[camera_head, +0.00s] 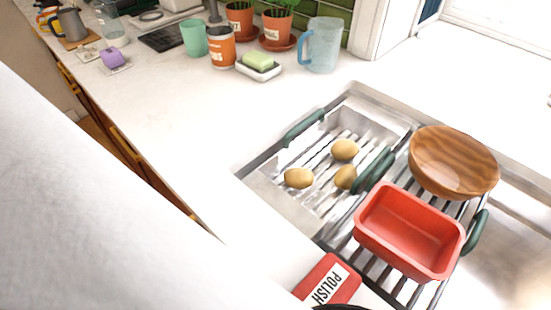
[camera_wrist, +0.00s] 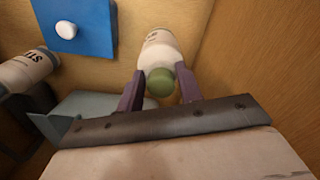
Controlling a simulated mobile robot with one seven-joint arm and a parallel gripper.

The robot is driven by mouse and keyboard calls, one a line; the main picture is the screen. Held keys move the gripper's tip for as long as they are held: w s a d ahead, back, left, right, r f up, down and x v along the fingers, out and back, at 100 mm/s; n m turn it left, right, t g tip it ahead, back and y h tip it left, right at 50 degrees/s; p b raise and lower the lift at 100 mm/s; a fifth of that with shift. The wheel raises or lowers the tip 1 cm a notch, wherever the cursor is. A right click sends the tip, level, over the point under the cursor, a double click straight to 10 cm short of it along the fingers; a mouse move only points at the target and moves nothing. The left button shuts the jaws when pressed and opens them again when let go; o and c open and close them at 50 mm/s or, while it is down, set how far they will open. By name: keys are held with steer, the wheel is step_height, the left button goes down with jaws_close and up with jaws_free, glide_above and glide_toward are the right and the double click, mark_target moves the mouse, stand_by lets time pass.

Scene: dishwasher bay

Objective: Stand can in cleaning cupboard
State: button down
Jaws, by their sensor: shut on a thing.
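In the wrist view my gripper (camera_wrist: 161,88) has its two purple fingers on either side of a white can with a green cap (camera_wrist: 158,50). It is shut on this can. Part of some dark print shows on the can's far end. The can and fingers are between wood-coloured cupboard walls (camera_wrist: 245,55). How the can's base meets the surface beyond it cannot be told. My gripper does not show in the head view.
A white container with dark lettering (camera_wrist: 25,70) lies at the left in the wrist view, near a blue panel with a white knob (camera_wrist: 88,28). In the head view a red POLISH container (camera_head: 328,283), a red tub (camera_head: 408,232) and a wooden bowl (camera_head: 453,160) are around the sink.

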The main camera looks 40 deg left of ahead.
steer(key=shift+f, duration=1.65)
steer(key=shift+f, duration=0.15)
steer(key=c, duration=0.9)
jaws_free()
steer(key=shift+r+p, duration=0.3)
steer(key=shift+r, duration=3.6)
